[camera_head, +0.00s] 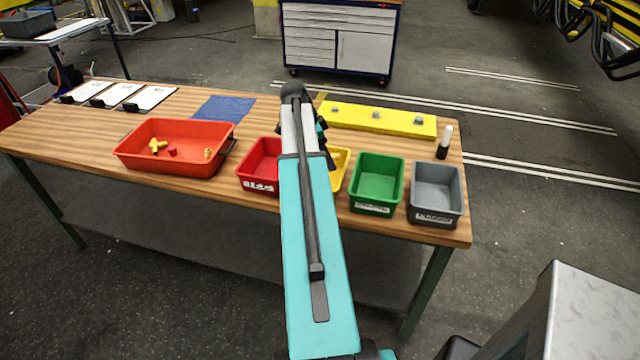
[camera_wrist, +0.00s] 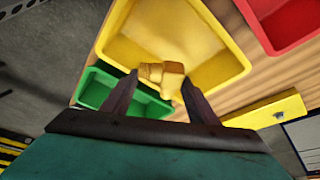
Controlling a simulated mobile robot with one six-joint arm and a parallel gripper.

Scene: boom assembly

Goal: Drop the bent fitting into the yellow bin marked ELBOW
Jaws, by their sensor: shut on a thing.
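In the wrist view, my gripper (camera_wrist: 159,80) is shut on the bent fitting (camera_wrist: 165,77), a small brass-yellow piece between the fingertips. The fitting shows over the yellow bin (camera_wrist: 228,62), whose inside looks empty where visible. The exact height above the bin is hard to tell. In the head view my arm hides most of the yellow bin (camera_head: 346,163) and hides the fitting. No ELBOW label can be read in either view.
A red bin (camera_head: 245,177) stands left of the yellow one; green (camera_head: 377,204) and grey (camera_head: 436,214) bins stand right. An orange-red tray (camera_head: 160,165) holds several small fittings. Behind are a yellow block (camera_head: 350,117), a dark bottle with a white top (camera_head: 444,143) and a blue cloth (camera_head: 222,108).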

